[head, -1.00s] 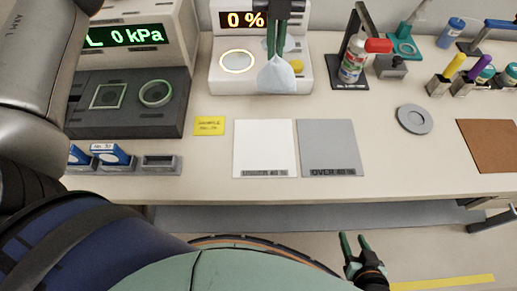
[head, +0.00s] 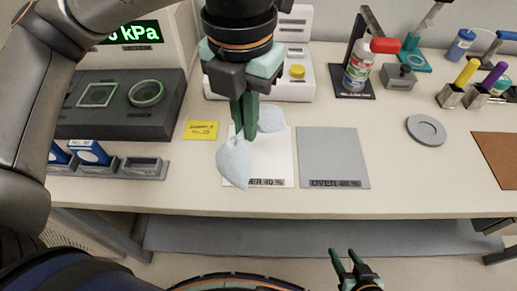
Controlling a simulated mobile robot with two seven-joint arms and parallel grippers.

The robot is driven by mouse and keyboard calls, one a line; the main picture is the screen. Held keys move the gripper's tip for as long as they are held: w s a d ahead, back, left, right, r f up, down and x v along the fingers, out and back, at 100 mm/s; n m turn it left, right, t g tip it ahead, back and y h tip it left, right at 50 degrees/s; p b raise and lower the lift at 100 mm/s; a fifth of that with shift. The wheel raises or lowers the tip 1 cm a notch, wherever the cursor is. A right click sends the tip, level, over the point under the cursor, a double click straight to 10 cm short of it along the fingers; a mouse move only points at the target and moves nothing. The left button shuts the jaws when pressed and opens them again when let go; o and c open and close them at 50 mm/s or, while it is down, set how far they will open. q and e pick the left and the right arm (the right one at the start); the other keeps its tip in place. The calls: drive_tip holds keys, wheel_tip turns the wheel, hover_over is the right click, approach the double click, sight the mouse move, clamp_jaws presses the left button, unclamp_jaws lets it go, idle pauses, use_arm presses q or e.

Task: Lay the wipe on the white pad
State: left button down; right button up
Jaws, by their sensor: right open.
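The pale blue wipe (head: 235,160) hangs from my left gripper (head: 245,135), which is shut on it. One part of the wipe droops in front of the fingers and another part shows behind them to the right. The white pad (head: 278,160), with a label along its front edge, lies on the table. In the picture the wipe overlaps the pad's left side; whether it touches the pad I cannot tell. My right gripper (head: 346,260) is open and empty, low in front of the table.
A grey pad (head: 333,150) labelled over 40 % lies right of the white pad. A yellow note (head: 201,130) lies to the left, near a dark instrument base (head: 120,115). A white meter (head: 298,88) stands behind my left gripper. A grey round disc (head: 426,130) lies farther right.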

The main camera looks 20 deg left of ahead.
use_arm(q)
drive_tip(key=shift+w+a+f+b, duration=0.1)
drive_tip(key=shift+w+a+f, duration=0.1)
drive_tip(key=shift+w+f, duration=1.6)
drive_tip(key=shift+w+a+f+b, duration=0.1)
drive_tip(key=shift+w+a+f, duration=0.1)
drive_tip(key=shift+w+f, duration=1.6)
drive_tip(key=shift+w+a+f+b, duration=0.1)
drive_tip(key=shift+w+a+f, duration=0.1)
drive_tip(key=shift+w+f, duration=1.6)
drive_tip(key=shift+s+f, duration=0.25)
drive_tip(key=shift+s, duration=0.1)
drive_tip(key=shift+c, duration=1.7)
unclamp_jaws()
wheel_tip(320, 180, up, 13)
drive_tip(key=p, duration=0.1)
drive_tip(key=shift+f, duration=0.2)
